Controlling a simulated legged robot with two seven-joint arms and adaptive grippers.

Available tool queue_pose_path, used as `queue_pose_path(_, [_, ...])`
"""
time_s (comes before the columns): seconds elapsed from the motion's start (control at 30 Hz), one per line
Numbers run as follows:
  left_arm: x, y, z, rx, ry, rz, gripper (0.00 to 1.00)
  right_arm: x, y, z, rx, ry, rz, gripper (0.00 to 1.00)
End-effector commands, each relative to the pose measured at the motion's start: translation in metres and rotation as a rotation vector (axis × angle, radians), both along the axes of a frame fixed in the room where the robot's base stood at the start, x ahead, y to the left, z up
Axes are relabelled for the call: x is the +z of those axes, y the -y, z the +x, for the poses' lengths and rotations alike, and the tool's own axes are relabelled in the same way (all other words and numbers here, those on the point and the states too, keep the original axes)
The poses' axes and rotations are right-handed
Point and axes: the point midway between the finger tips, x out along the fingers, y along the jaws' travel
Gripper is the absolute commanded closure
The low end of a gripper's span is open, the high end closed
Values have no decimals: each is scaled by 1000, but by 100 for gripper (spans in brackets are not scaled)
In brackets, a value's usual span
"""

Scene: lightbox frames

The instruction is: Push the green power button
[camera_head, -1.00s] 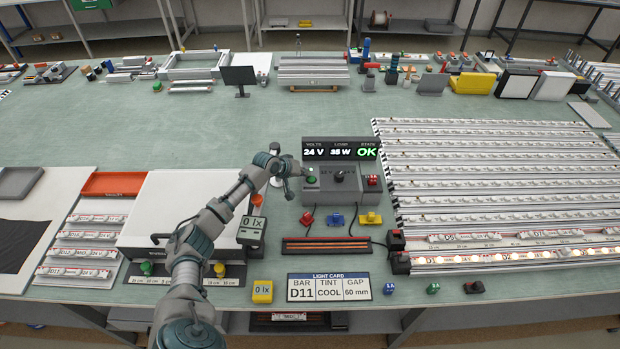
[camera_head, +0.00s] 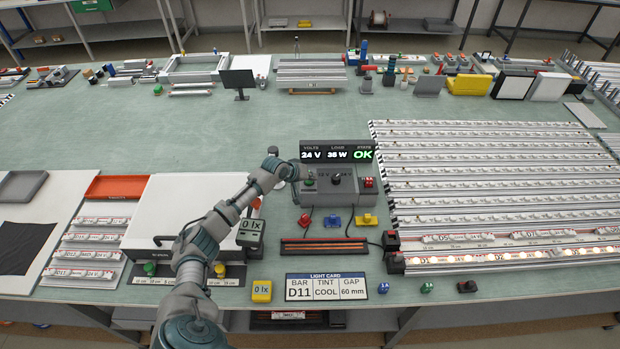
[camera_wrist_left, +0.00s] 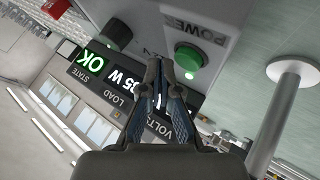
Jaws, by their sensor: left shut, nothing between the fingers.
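The green power button (camera_head: 310,181) is on the left of the grey power supply's top panel (camera_head: 352,184), beside a black knob (camera_head: 337,179). The wrist view shows the button (camera_wrist_left: 188,57) large, under the upside-down word POWER. My left gripper (camera_head: 301,173) reaches in from the left, close to the button. In the wrist view its fingertips (camera_wrist_left: 158,66) are shut and empty, just to the left of the button. I see no clear contact with it. The display (camera_head: 337,152) reads 24 V, 35 W and a green OK. My right gripper is not in view.
A red switch (camera_head: 368,183) is on the panel's right. Red, blue and yellow connectors (camera_head: 332,221) lie in front of the supply. A pale round-topped post (camera_wrist_left: 284,85) stands near my gripper. Rows of light bars (camera_head: 490,185) fill the right.

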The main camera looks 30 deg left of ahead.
Motion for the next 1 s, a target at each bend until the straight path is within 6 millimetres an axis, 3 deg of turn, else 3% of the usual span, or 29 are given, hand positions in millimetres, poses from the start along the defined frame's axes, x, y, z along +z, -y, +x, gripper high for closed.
queue_pose_path(0.33, [4,-1,0,2,1,2,100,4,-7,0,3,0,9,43])
queue_pose_path(0.8, [56,0,0,2,2,3,100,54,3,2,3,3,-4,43])
queue_pose_path(1.0, [61,-1,0,1,1,3,100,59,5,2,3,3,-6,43])
